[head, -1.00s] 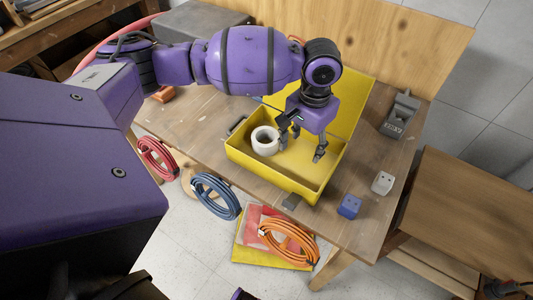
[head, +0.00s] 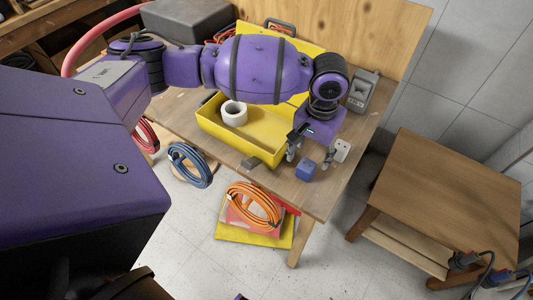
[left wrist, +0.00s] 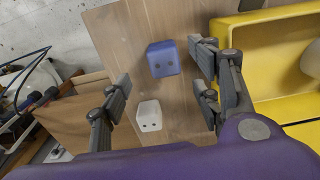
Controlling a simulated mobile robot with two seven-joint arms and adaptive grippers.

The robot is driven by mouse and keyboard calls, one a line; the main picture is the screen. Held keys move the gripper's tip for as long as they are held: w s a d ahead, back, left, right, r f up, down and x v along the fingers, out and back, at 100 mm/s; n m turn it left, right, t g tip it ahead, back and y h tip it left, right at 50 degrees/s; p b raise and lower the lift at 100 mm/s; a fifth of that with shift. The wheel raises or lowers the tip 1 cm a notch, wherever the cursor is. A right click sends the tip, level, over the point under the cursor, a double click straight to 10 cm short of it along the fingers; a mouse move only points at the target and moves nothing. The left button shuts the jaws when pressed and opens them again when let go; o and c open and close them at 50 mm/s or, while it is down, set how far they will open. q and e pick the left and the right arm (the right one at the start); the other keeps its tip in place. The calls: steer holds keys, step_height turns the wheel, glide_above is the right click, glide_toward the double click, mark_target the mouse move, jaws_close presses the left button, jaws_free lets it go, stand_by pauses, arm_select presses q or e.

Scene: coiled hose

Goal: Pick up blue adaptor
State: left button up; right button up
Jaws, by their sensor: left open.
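The blue adaptor (head: 306,171) is a small block with two dark holes, near the right front edge of the wooden workbench. In the left wrist view the blue adaptor (left wrist: 163,59) shows beyond the fingers, toward the right finger side. My left gripper (head: 309,156) is open and empty, just above and behind the blue adaptor in the head view. In the left wrist view the open left gripper (left wrist: 159,78) has its fingers to either side. The white adaptor (head: 342,150) lies close by; it also shows between the fingers in the left wrist view (left wrist: 149,116). My right gripper is out of view.
An open yellow toolbox (head: 232,142) holding a white roll (head: 234,113) stands left of the gripper. A grey device (head: 363,92) stands at the back right.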

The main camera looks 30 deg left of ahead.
mark_target(307, 164)
arm_select(q)
steer(key=f, duration=0.6)
steer(key=shift+w+a+f+b, duration=0.25)
steer(key=shift+f+b, duration=0.05)
steer(key=shift+f, duration=0.5)
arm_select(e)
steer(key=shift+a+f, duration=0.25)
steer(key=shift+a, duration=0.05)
arm_select(q)
steer(key=c, duration=0.6)
steer(key=shift+r, duration=0.1)
steer(key=c, duration=0.6)
steer(key=shift+c, duration=0.2)
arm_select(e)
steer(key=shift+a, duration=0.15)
arm_select(q)
steer(key=shift+r, duration=0.1)
